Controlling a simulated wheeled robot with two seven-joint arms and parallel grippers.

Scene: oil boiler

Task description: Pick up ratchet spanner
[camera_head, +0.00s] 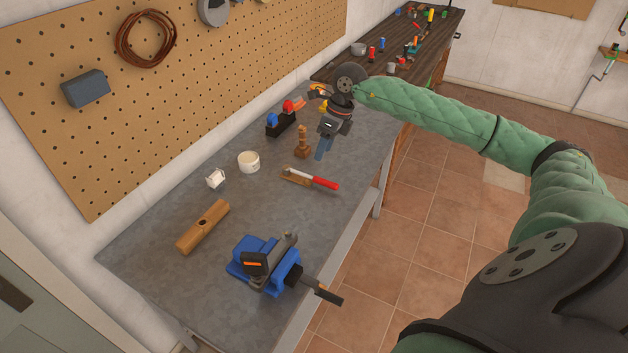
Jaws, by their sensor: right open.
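I cannot make out a ratchet spanner for certain. A tool with a red handle (325,183) and a pale shaft lies on the grey workbench (225,265), its left end at a small brown piece. My right gripper (322,152) reaches in from the right, pointing down over the bench, beyond the red-handled tool and apart from it. It is open, and I see nothing held in it. The bench surface behind the gripper is partly hidden. My left gripper is not in view.
A blue vise (258,262) stands at the near edge. A wooden block (203,227), a white cup (249,162), a brown turned wooden piece (302,142) and a dark holder with red and blue tops (281,124) stand around. A pegboard (150,80) backs the bench.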

